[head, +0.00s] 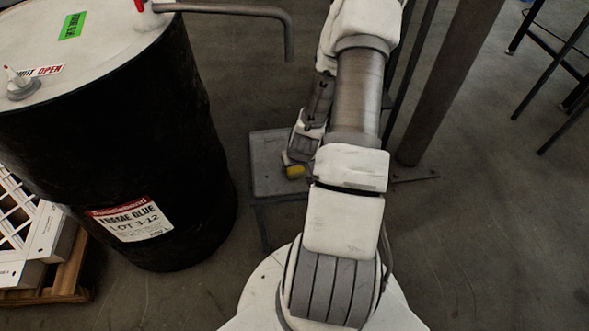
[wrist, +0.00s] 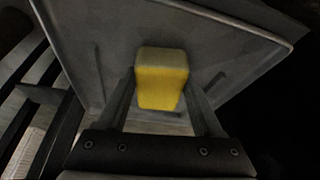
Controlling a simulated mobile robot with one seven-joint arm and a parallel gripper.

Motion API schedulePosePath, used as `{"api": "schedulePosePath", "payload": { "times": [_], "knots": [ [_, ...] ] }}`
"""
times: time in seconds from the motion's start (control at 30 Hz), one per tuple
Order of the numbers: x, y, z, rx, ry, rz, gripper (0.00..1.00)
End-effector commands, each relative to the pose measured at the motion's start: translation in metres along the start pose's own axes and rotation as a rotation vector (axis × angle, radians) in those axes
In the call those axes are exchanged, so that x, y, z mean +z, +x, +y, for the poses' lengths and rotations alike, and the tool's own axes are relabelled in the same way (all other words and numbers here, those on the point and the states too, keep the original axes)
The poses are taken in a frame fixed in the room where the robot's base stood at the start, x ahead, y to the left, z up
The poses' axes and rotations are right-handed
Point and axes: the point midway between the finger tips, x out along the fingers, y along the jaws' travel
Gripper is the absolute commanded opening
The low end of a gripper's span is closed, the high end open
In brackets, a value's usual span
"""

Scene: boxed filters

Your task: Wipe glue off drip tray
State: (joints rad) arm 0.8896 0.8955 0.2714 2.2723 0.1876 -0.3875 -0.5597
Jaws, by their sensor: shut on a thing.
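The drip tray (head: 270,150) is a grey, shallow square tray on a low stand, right of the black drum. In the wrist view its grey surface (wrist: 225,38) fills the upper part, with a raised rim and a couple of dark streaks. My gripper (wrist: 160,95) is shut on a yellow sponge (wrist: 161,82) with a paler end face. In the head view the sponge (head: 294,171) shows over the tray's right part, below my gripper (head: 297,160). I cannot tell if the sponge touches the tray. My arm hides the tray's right side.
A black drum (head: 130,130) with a glue label and a bent grey pipe (head: 288,35) on top stands at left. A wooden pallet with white boxed filters (head: 35,235) is at lower left. A metal post (head: 440,80) rises at right.

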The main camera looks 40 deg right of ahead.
Motion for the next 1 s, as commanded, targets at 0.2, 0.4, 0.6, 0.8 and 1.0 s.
{"api": "schedulePosePath", "payload": {
  "times": [0.2, 0.4, 0.6, 0.8, 1.0],
  "knots": [
    [-0.012, 0.006, 0.002, 0.000, -0.003, 0.001, 0.07],
    [-0.026, 0.014, 0.005, 0.000, -0.001, 0.001, 0.07],
    [-0.033, 0.017, 0.006, 0.002, 0.000, 0.002, 0.07],
    [-0.047, 0.022, 0.009, 0.002, -0.001, 0.005, 0.07],
    [-0.061, 0.027, 0.012, 0.002, -0.001, 0.003, 0.07]
  ]
}}
